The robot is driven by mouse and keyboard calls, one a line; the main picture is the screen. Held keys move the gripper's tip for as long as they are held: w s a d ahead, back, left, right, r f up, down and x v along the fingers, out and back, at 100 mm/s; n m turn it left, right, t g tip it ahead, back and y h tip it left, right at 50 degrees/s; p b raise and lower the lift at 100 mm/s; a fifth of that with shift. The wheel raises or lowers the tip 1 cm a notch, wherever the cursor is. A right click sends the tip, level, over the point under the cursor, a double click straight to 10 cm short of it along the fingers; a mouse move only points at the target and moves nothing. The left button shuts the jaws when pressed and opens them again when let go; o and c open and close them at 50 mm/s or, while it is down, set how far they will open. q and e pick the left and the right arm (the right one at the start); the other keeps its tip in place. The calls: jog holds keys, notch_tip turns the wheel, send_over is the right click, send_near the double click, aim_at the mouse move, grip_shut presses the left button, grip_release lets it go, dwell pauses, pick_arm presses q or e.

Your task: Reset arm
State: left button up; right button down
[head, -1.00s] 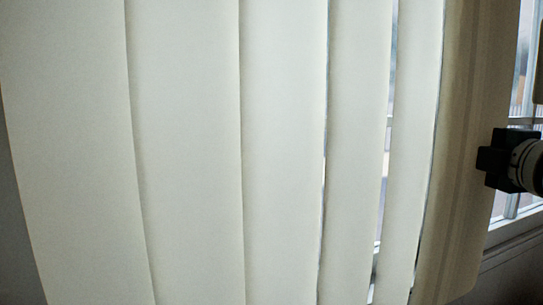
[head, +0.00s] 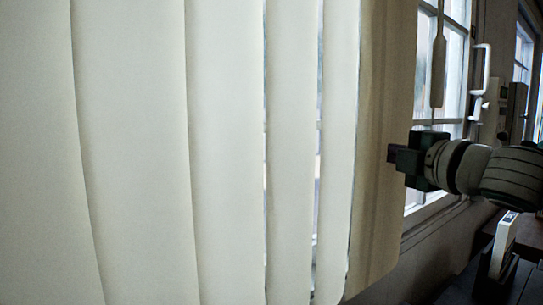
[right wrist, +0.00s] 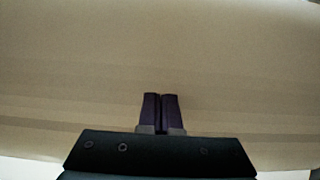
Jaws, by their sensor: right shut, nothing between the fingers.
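My right gripper (head: 392,154) comes in from the right in the head view, at the right edge of the cream vertical blind slats (head: 225,150). Its fingertips reach the tan edge slat (head: 381,210) or stop just short of it; I cannot tell if they touch. In the right wrist view the two dark fingers (right wrist: 160,108) are together with nothing between them, in front of a broad beige surface (right wrist: 160,50). My left gripper is not in view.
A window frame (head: 462,75) is behind the blind on the right. A hanging wand (head: 438,70) and a white handle (head: 483,80) are above my right arm. A dark surface with a white object (head: 503,245) lies at lower right. The blind fills the left.

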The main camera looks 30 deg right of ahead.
jog(key=s+a, duration=0.1)
jog(key=s, duration=0.5)
jog(key=shift+b, duration=0.3)
